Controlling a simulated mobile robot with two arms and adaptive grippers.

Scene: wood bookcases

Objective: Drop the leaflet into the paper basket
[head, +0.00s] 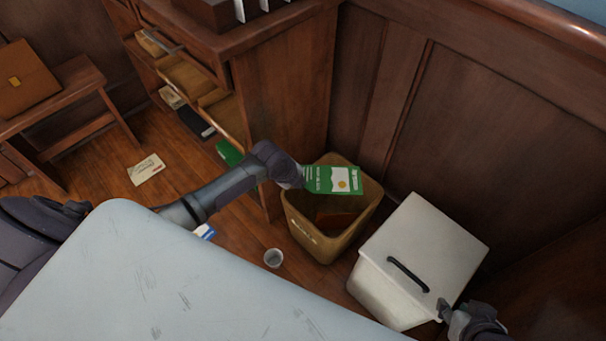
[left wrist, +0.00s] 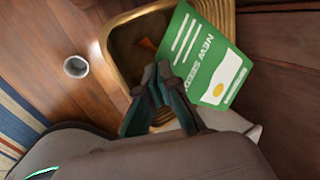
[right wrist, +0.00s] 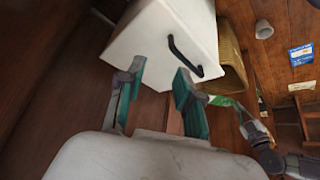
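The green leaflet (head: 335,180) has white print and a yellow dot. It is above the mouth of the tan paper basket (head: 318,245), overlapping its far rim in the head view. My left gripper (head: 301,178) is shut on one end of the leaflet. In the left wrist view the fingers (left wrist: 158,82) are close together at the corner of the leaflet (left wrist: 210,62), with the basket (left wrist: 108,50) below. A reddish-brown item lies inside the basket. My right gripper (head: 447,312) is open and empty beside the white bin; its parted fingers show in the right wrist view (right wrist: 158,82).
The white lidded bin (head: 425,245) with a black handle stands right of the basket. A small cup (head: 273,258) and an envelope (head: 146,169) lie on the wooden floor. A bookcase (head: 285,95) stands behind, and wood panelling closes the right side.

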